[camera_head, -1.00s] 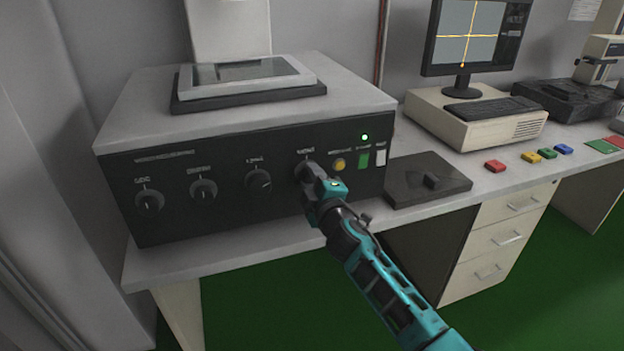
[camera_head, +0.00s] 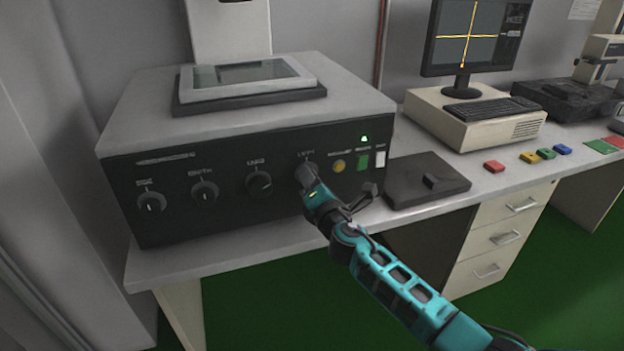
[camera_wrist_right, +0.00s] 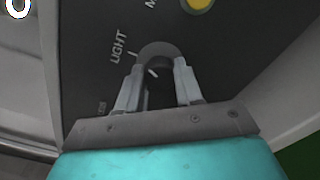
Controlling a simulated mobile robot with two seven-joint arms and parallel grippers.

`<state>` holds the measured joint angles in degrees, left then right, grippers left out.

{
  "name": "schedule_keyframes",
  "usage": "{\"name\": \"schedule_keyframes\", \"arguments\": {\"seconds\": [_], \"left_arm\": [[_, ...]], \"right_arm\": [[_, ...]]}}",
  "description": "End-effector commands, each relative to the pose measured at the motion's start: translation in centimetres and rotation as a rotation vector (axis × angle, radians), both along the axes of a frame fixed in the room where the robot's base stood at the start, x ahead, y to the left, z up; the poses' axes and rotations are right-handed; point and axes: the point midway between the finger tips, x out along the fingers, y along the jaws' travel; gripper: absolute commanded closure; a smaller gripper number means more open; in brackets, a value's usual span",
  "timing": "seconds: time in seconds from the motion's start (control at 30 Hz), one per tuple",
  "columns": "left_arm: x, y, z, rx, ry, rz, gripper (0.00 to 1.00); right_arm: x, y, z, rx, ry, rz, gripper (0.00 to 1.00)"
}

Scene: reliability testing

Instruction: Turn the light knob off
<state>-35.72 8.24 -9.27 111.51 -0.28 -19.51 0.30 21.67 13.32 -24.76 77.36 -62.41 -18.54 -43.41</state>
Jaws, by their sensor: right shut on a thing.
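The light knob (camera_head: 305,174) is the rightmost dark round knob on the front of the black control panel (camera_head: 230,220). In the right wrist view the knob (camera_wrist_right: 156,52) sits beside the printed word LIGHT. A white line shows on the knob's face, and a white tick is on the panel near the label. My right gripper (camera_head: 310,182) is shut on the knob, with one finger on each side of it in the right wrist view (camera_wrist_right: 157,72). Part of the knob is hidden by the gripper. My left gripper is not in view.
Other knobs (camera_head: 260,183) line the panel to the left. A dark box (camera_head: 420,185) lies on the desk beside the unit.

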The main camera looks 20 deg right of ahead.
Motion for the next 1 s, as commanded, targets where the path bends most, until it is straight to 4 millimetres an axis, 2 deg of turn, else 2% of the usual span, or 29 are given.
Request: {"name": "schedule_keyframes", "arguments": {"seconds": [0.4, 1.0], "left_arm": [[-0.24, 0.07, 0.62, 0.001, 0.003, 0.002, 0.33], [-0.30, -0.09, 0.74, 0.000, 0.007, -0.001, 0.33]], "right_arm": [[-0.01, 0.04, 0.02, -0.284, -0.009, 0.001, 0.95], [-0.01, 0.04, -0.04, -0.374, -0.013, 0.001, 0.95]]}}
